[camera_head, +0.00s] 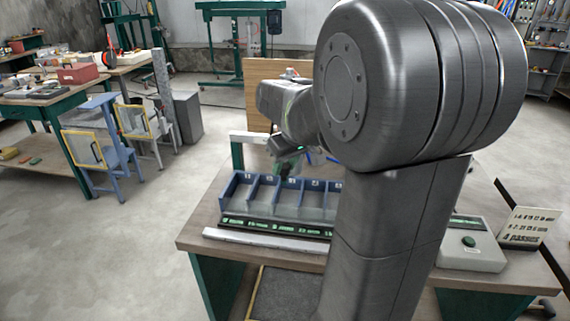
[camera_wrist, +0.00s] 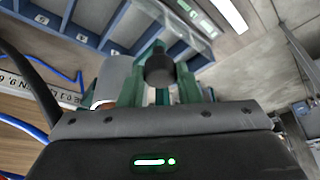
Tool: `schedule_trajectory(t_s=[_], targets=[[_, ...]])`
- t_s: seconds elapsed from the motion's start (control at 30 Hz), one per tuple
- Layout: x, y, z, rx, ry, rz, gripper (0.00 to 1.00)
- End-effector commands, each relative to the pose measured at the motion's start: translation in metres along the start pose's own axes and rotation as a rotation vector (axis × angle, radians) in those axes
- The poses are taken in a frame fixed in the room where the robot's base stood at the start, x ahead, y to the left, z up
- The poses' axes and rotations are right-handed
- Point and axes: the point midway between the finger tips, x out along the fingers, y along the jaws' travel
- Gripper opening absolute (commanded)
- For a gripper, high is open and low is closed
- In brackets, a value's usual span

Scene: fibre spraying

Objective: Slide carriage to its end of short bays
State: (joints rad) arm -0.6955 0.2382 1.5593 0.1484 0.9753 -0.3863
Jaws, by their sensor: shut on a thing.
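My gripper (camera_wrist: 160,88) has two green fingers, closed around a dark round knob (camera_wrist: 158,69) in the wrist view. A grey block (camera_wrist: 113,77) sits just left of the fingers; whether the knob and block belong to the carriage is not clear. The row of blue bays (camera_head: 233,188) stands on the table in the head view, with small labels along its dividers. In the head view my gripper (camera_head: 287,164) is low over the back of the bays, partly hidden by my arm. The right end of the row is hidden behind my arm.
A pale bar (camera_head: 265,240) lies along the table's front edge. A box with a green button (camera_head: 469,241) and a sign card (camera_head: 530,226) stand at the right. Blue cables (camera_wrist: 30,128) run beside the gripper. A wooden board (camera_head: 257,92) rises behind.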

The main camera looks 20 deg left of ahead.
Motion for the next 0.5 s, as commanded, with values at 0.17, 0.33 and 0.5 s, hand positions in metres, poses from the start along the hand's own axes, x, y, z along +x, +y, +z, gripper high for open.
schedule_trajectory(t_s=[0.17,0.33,0.5], targets=[[-0.001,0.002,0.001,0.001,0.0,0.0,0.0],[-0.004,0.01,0.009,0.002,0.0,0.001,0.0],[-0.01,0.026,0.024,0.005,0.0,0.003,0.0]])
